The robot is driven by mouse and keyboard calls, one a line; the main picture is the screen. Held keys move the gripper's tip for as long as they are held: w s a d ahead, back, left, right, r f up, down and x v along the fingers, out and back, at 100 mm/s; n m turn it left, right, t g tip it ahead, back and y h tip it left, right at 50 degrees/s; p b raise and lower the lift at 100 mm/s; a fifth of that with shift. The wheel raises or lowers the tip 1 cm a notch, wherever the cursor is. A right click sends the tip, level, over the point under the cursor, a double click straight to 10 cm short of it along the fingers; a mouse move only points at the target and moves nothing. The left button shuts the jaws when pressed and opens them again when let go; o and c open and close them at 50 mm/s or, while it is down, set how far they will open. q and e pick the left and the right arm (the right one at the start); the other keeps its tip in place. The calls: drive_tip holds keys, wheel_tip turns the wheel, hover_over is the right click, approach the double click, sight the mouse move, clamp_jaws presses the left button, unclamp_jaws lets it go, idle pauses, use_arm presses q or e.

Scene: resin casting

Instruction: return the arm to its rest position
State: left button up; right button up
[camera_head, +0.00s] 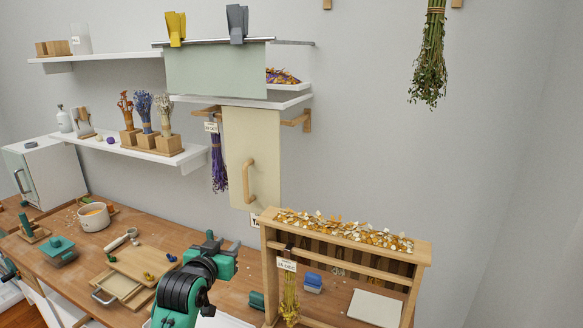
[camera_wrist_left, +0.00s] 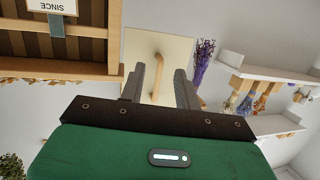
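My left gripper (camera_head: 222,243) is at the end of the green and black arm that rises from the bottom edge of the head view. It is above the wooden worktable, left of the wooden drying rack. In the left wrist view my left gripper (camera_wrist_left: 160,78) has its two grey fingers apart. Nothing is between them; a beige cabinet door shows behind the gap. No object is held. My right gripper is not in view.
The wooden rack (camera_head: 270,265) stands to the right. A beige door (camera_head: 240,150) with a wooden handle and white shelves (camera_head: 185,158) are on the wall behind. Wooden trays (camera_head: 135,285) and a white pot (camera_head: 94,217) are on the table at left.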

use_arm(q)
drive_tip(key=s+f+g, duration=0.4)
drive_tip(key=s+f, duration=0.7)
drive_tip(key=f, duration=0.1)
drive_tip(key=s+a+f+g+y, duration=0.1)
drive_tip(key=s+f+g, duration=0.4)
drive_tip(key=s, duration=1)
drive_tip(key=s+a+f+g+y, duration=0.1)
drive_tip(key=s+f+g, duration=0.2)
drive_tip(key=s+f, duration=0.85)
drive_tip(key=s+f+g, duration=0.1)
drive_tip(key=s+f, duration=0.1)
drive_tip(key=f, duration=1.1)
drive_tip(key=s+f, duration=0.2)
drive_tip(key=f, duration=1.1)
drive_tip(key=s+a+f, duration=0.1)
drive_tip(key=s+f, duration=0.8)
drive_tip(key=f, duration=0.1)
drive_tip(key=s+a+f+g, duration=0.1)
drive_tip(key=s+a+f, duration=0.1)
drive_tip(key=s+f, duration=0.8)
drive_tip(key=shift+s+a+f+m+g, duration=0.25)
drive_tip(key=shift+s+f+m+g, duration=0.05)
drive_tip(key=shift+f, duration=0.25)
